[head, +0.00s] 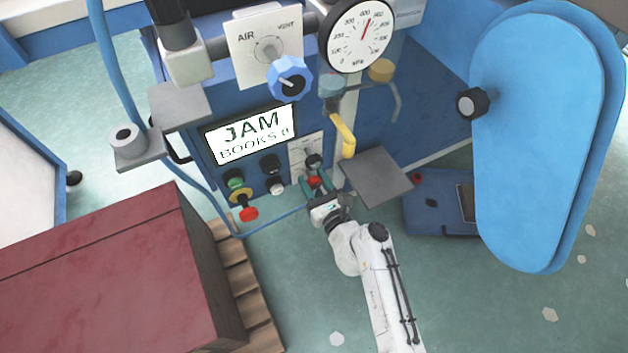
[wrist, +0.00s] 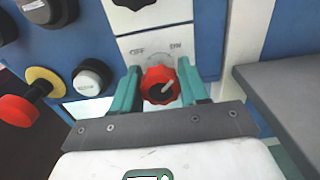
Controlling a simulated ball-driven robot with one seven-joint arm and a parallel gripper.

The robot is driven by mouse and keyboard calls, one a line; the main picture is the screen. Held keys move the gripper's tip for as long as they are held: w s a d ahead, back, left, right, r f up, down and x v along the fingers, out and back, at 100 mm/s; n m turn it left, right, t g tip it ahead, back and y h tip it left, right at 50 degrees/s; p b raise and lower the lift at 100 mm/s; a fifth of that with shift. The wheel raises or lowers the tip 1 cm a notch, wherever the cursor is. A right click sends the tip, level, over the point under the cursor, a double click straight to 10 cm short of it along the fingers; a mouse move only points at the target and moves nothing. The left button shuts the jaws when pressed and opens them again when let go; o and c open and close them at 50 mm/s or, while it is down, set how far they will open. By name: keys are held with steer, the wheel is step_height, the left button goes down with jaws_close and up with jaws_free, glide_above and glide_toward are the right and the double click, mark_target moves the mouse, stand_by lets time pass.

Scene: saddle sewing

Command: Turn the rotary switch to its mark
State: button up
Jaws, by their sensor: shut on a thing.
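A short white pointer line on the knob slants up and to the right, towards the "ON" side. My gripper (wrist: 158,76) has its two teal fingers on either side of the knob and is shut on it. In the head view my gripper (head: 316,187) reaches the panel's lower right, with the red knob (head: 314,181) partly hidden between the fingers.
A black knob (head: 314,161) sits just above. Left are a white button (wrist: 88,82) and a red knob on a yellow collar (wrist: 42,80). A grey shelf (head: 375,178) juts out close on the right. A screen (head: 250,135) reads "JAM BOOKS !!".

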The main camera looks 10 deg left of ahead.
steer(key=shift+c, duration=0.5)
steer(key=shift+n, duration=0.3)
steer(key=n+b, duration=0.1)
steer(key=n, duration=0.1)
steer(key=shift+n+b, duration=0.3)
steer(key=shift+b, duration=0.05)
steer(key=n+b, duration=0.2)
steer(key=n, duration=0.3)
steer(key=shift+s+a+f, duration=0.1)
steer(key=n+b, duration=0.2)
steer(key=n, duration=0.3)
steer(key=n+b, duration=0.1)
steer(key=n, duration=0.3)
steer(key=shift+a+n+b, duration=0.15)
steer(key=shift+n+b, duration=0.15)
steer(key=shift+b, duration=0.05)
steer(key=shift+s+f, duration=0.1)
